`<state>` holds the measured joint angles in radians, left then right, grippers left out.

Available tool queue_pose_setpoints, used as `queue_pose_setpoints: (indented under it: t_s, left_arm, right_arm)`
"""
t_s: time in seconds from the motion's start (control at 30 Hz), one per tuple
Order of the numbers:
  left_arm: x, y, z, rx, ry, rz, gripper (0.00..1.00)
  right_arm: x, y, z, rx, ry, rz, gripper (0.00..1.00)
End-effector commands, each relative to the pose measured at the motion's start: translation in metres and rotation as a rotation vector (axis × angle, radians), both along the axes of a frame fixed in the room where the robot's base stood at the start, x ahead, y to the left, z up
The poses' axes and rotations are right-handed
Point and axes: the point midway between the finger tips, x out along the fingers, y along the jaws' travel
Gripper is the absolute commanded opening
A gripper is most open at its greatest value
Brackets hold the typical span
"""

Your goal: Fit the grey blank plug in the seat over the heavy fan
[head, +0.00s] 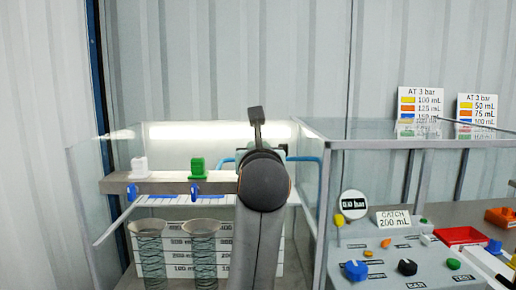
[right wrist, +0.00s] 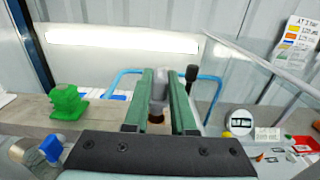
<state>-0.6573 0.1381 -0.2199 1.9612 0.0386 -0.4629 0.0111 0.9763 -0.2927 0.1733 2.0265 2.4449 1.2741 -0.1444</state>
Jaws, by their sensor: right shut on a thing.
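The grey blank plug (right wrist: 158,92) is upright between the green fingers of my right gripper (right wrist: 161,78) in the right wrist view. The fingers are shut on it. A dark brownish spot (right wrist: 156,118) shows just under the plug, at the grey beam (right wrist: 28,122); I cannot tell whether the plug is in a seat or above it. In the head view my dark wrist hides the plug, the gripper fingers and that part of the beam (head: 160,187). No heavy fan can be made out; my arm covers the tank there. My left gripper is not in view.
A white nozzle (head: 139,167) and a green nozzle (head: 197,169) stand on the beam, with blue taps (head: 195,189) below. Glass walls (head: 312,190) surround this. A control panel (head: 385,262) and red tray (head: 462,236) are at right.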

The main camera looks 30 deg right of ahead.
Motion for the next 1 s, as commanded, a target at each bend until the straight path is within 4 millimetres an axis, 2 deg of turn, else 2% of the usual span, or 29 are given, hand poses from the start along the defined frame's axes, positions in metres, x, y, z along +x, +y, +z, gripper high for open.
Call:
queue_pose_setpoints:
  t_s: [1.0]
  left_arm:
    - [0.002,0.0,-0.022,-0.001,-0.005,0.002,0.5]
  right_arm:
    - [0.0,0.0,-0.026,0.0,0.0,0.0,0.0]
